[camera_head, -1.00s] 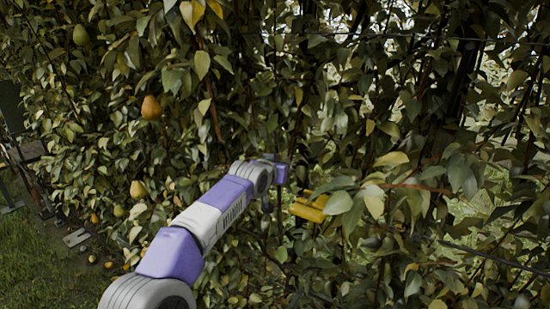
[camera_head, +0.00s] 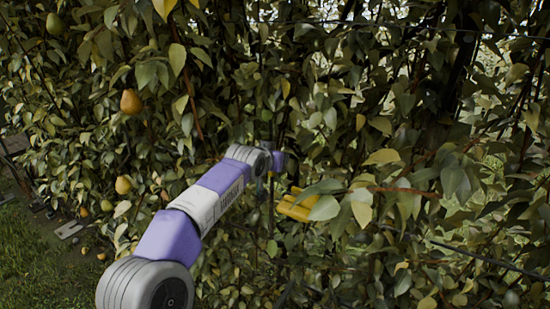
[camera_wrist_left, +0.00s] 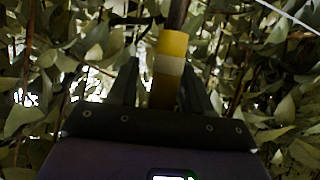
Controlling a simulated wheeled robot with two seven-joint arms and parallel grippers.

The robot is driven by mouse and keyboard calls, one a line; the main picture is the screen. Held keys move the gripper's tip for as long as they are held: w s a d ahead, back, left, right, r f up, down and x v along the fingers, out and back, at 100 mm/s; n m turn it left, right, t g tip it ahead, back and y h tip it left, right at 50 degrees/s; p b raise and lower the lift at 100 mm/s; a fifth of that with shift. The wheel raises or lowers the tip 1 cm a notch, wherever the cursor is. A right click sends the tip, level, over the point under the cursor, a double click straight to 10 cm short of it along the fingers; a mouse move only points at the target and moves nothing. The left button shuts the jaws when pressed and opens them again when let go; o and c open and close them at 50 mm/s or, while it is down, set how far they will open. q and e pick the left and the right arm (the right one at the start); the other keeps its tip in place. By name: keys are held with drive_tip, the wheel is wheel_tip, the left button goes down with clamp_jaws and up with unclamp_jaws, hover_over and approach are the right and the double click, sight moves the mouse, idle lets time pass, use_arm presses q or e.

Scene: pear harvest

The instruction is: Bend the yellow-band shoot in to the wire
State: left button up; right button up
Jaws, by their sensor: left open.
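The yellow-band shoot shows in the left wrist view, with its yellow band (camera_wrist_left: 172,44) and a paler part just below it. My left gripper (camera_wrist_left: 160,80) is open, and its two dark fingers stand on either side of the banded shoot. I cannot tell whether either finger touches it. In the head view my left arm reaches into the foliage. A yellow piece (camera_head: 297,205) shows just right of its wrist, partly behind leaves, and the fingers are hidden there. A thin dark wire (camera_head: 485,259) crosses the lower right. My right gripper is not in view.
Dense leaves and thin branches surround the left gripper. Pears hang at the left, one (camera_head: 131,102) high and one (camera_head: 123,185) lower. Another thin wire (camera_head: 420,29) runs along the top. Grass (camera_head: 40,265) is open at the lower left.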

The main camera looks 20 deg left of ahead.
use_arm(q)
drive_tip(key=b+v, duration=0.2)
drive_tip(key=v, duration=0.5)
drive_tip(key=shift+s, duration=0.2)
